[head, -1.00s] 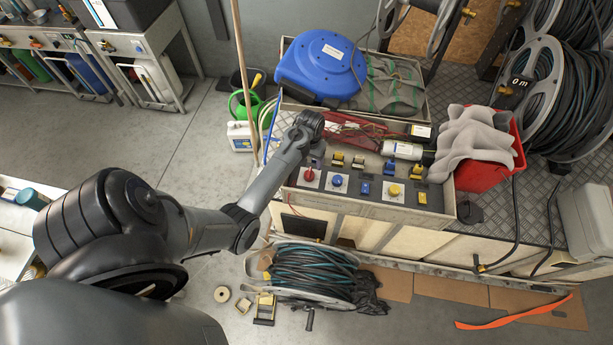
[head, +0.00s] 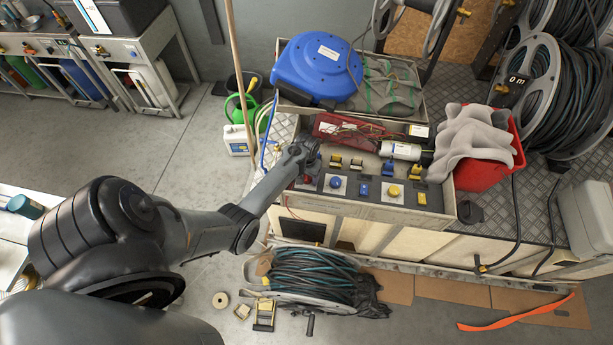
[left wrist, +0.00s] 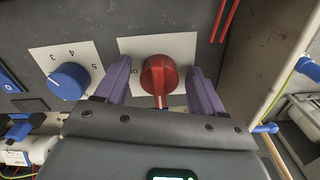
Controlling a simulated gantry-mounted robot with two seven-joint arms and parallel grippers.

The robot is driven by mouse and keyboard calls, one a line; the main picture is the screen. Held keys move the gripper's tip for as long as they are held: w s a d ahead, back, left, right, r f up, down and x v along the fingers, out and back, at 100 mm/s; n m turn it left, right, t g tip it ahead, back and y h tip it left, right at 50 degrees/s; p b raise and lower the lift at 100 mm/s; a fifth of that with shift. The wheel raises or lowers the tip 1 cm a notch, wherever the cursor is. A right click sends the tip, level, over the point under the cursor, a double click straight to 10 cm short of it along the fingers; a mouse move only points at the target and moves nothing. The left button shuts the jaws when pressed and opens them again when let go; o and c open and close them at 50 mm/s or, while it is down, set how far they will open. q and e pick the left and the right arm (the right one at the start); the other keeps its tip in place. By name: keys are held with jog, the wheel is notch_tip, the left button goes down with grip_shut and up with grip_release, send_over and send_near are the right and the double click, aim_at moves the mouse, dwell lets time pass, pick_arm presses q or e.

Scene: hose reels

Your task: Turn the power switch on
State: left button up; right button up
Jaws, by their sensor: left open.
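The power switch looks to be the red rotary knob (left wrist: 159,75) on a white plate in the left wrist view. In the head view the red knob (head: 306,179) shows at the left end of the control panel (head: 350,198), partly covered by my left gripper. My left gripper (left wrist: 158,85) is open, with one purple finger on each side of the red knob. Small gaps show between the fingers and the knob. In the head view my left gripper (head: 303,158) is over the panel's left end. My right gripper is not in view.
A blue knob (left wrist: 69,81) with a numbered plate sits beside the red knob. A yellow knob (head: 394,191) and small blue and yellow switches are further right. A blue hose reel (head: 318,67) stands behind, and a red bin (head: 484,172) is at the right.

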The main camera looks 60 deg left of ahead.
pick_arm(q)
jog(key=c, duration=1.1)
jog(key=shift+o, duration=0.2)
